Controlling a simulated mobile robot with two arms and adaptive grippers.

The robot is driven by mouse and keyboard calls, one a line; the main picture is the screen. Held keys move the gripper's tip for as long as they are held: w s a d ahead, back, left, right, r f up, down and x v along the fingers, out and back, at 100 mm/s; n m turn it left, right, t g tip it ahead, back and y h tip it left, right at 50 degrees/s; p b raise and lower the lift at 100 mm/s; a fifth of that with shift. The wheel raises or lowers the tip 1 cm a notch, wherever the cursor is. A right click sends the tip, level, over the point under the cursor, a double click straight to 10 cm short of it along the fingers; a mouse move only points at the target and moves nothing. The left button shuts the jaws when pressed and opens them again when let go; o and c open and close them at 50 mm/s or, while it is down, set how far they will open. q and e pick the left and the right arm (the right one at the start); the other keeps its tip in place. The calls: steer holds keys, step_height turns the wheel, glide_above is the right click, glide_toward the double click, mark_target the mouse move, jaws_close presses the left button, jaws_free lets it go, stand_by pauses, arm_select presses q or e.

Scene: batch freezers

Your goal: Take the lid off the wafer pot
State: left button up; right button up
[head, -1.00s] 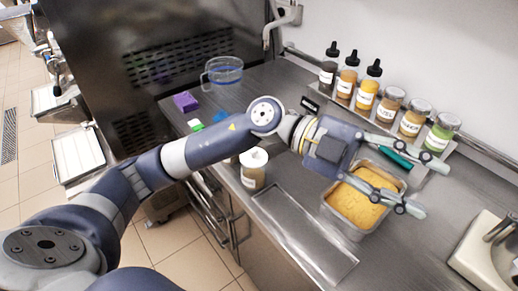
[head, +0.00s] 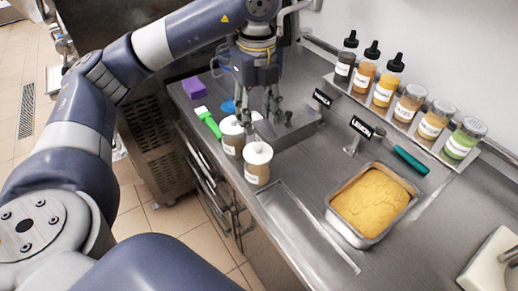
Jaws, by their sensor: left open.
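Two pots with white lids stand at the counter's front edge, left of the sunken tray. The nearer pot (head: 257,165) has its white knobbed lid on and a pale label. I cannot read the labels, so I cannot tell which is the wafer pot. My left gripper (head: 262,112) points down with its fingers apart, just behind and right of the farther pot. It holds nothing that I can see. My right gripper is not in view.
A steel box (head: 291,128) stands right behind the gripper. A pan of yellow ice cream (head: 371,203), a green-handled spatula (head: 402,156) and a rack of bottles and jars are to the right. A green-handled tool (head: 208,121) and purple block (head: 195,88) lie left.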

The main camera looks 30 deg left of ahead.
mark_target(258, 145)
arm_select(q)
step_height(258, 145, down, 3)
steer(key=shift+r, duration=0.1)
step_height(258, 145, down, 4)
steer(key=shift+s+d+f+p, duration=0.1)
steer(key=shift+s+f+p, duration=0.05)
steer(key=shift+p, duration=1.05)
steer(key=shift+f, duration=0.5)
steer(key=c, duration=0.9)
